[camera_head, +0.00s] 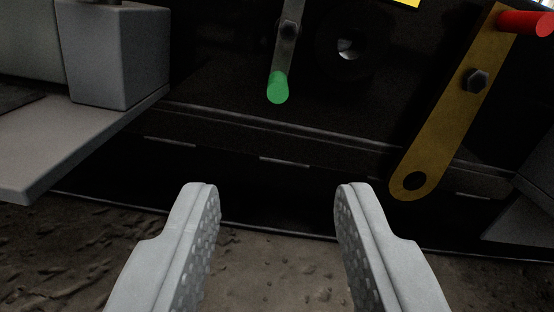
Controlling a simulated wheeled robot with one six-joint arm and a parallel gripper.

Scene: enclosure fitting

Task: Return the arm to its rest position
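My gripper (276,192) shows at the bottom middle of the view. Its two pale grey fingers stand well apart, with their studded inner faces toward each other. Nothing is between them; only dark panel base and brown ground show through the gap. Both fingers appear clear of the levers. The rest of my arm is out of view.
A dark enclosure carries a grey lever with a green tip (278,88), a round dark socket (347,46), and a yellow-brown lever (440,115) with a red handle (526,23). A grey block (118,58) on a ledge (60,150) stands left. Rough ground (275,270) lies below.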

